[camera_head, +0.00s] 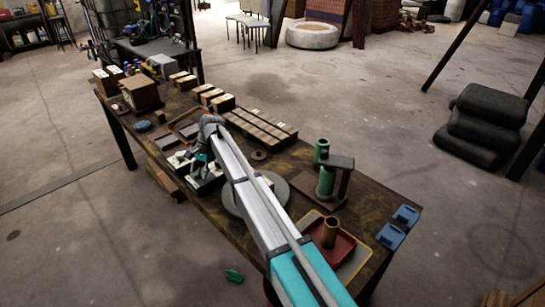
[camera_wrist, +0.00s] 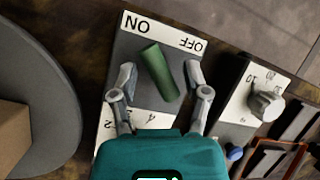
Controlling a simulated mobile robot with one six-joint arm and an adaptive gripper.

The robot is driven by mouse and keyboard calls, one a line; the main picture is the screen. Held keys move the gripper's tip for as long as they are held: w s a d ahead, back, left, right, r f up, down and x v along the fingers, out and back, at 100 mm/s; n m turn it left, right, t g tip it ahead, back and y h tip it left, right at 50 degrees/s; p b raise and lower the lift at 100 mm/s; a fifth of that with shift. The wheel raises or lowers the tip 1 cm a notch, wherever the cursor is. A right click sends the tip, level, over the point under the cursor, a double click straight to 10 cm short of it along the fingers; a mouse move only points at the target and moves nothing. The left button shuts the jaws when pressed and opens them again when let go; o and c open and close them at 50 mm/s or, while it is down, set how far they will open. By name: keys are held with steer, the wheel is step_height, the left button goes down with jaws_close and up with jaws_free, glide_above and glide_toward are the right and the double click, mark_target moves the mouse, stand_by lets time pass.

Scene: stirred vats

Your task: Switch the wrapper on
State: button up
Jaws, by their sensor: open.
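A grey switch panel (camera_wrist: 125,72) with a green lever (camera_wrist: 160,72) lies below my gripper in the wrist view. Its label plate reads ON at the left and OFF at the right. The lever slants, its upper end toward the ON side; I cannot tell which end is its free tip. My gripper (camera_wrist: 160,76) is open, one finger on each side of the lever, with gaps showing. In the head view my gripper (camera_head: 200,156) is over the panels, partly hiding them. The wrapper's round grey turntable (camera_head: 236,207) stands beside them, partly behind my arm.
A second panel with a grey knob (camera_wrist: 266,103) is close on the right in the wrist view. A box (camera_wrist: 12,140) sits on the turntable. A green press (camera_head: 327,181) and red tray (camera_head: 341,251) stand on the bench to the right.

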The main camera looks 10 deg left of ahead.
steer(key=m+t, duration=0.1)
steer(key=m, duration=0.2)
steer(key=m+t+y, duration=0.1)
steer(key=m, duration=0.3)
steer(key=shift+s+d+t+y, duration=0.15)
steer(key=shift+s+t+y, duration=0.05)
steer(key=shift+t+y, duration=0.1)
steer(key=m+t, duration=0.1)
steer(key=m, duration=0.2)
steer(key=m+t, duration=0.1)
steer(key=m, duration=0.2)
steer(key=shift+s+t, duration=0.1)
steer(key=shift+t, duration=0.3)
steer(key=shift+r+p, duration=0.5)
steer(key=p+v, duration=1.2)
steer(key=v, duration=0.1)
steer(key=s+d+n+h+p, duration=0.1)
steer(key=s+d+n, duration=0.1)
steer(key=d, duration=0.9)
steer(key=s+d+r+n+h+p, duration=0.1)
steer(key=d+n, duration=0.3)
steer(key=d, duration=0.7)
steer(key=shift+s+d+r+n, duration=0.2)
steer(key=shift+s+r+n, duration=0.1)
steer(key=shift+s, duration=0.05)
steer(key=shift+c, duration=0.2)
